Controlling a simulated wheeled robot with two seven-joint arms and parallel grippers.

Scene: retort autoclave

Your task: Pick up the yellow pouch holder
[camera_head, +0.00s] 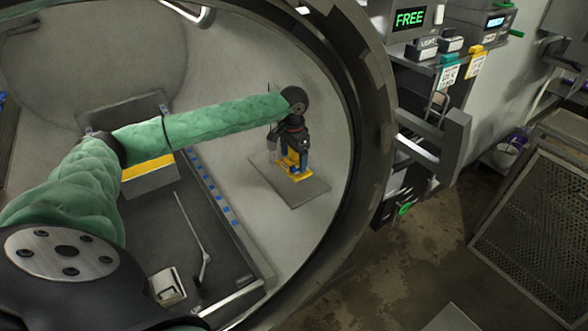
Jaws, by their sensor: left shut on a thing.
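The yellow pouch holder (298,175) stands on a grey plate (290,193) inside the round chamber, at its right side. My left gripper (292,150) comes down on the holder from above and is shut on it. My left arm, in a green sleeve, reaches across the chamber from the left. The holder seems to be at the level of the plate; I cannot tell whether it touches it. The gripper and wrist hide the holder's upper part. My right gripper is not in view.
The chamber's dark round rim (372,110) curves close right of my wrist. A dark tray (165,230) with blue marks lies left of the holder. Outside, a control panel (410,20) reads FREE, and a perforated metal panel (540,215) stands at the right.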

